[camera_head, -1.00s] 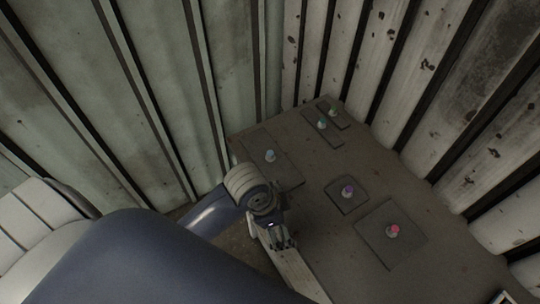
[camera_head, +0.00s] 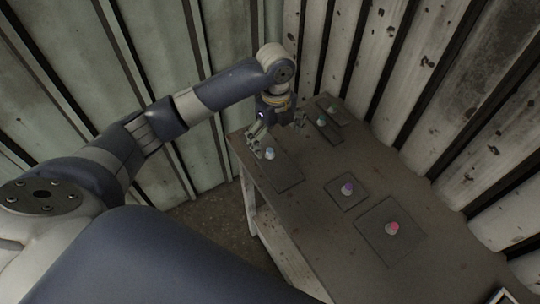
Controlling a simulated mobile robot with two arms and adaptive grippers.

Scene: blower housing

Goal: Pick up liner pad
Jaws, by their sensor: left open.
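Several flat dark pads, each with a small coloured knob, lie on the table (camera_head: 310,215). I cannot tell by looks which one is the liner pad. My left gripper (camera_head: 276,134) points down over the far left part of the table, with its fingers spread and nothing seen between them. A long pad (camera_head: 285,173) with a pale blue knob (camera_head: 270,153) lies just in front of it, partly hidden at its far end. A narrow pad with a teal knob (camera_head: 321,120) lies to the gripper's right. My right gripper is out of view.
A small pad with a purple knob (camera_head: 347,189) and a large square pad with a pink knob (camera_head: 392,228) lie nearer. A pad with a green knob (camera_head: 331,110) lies at the back. Corrugated walls (camera_head: 440,80) close in behind the table. The right of the table is clear.

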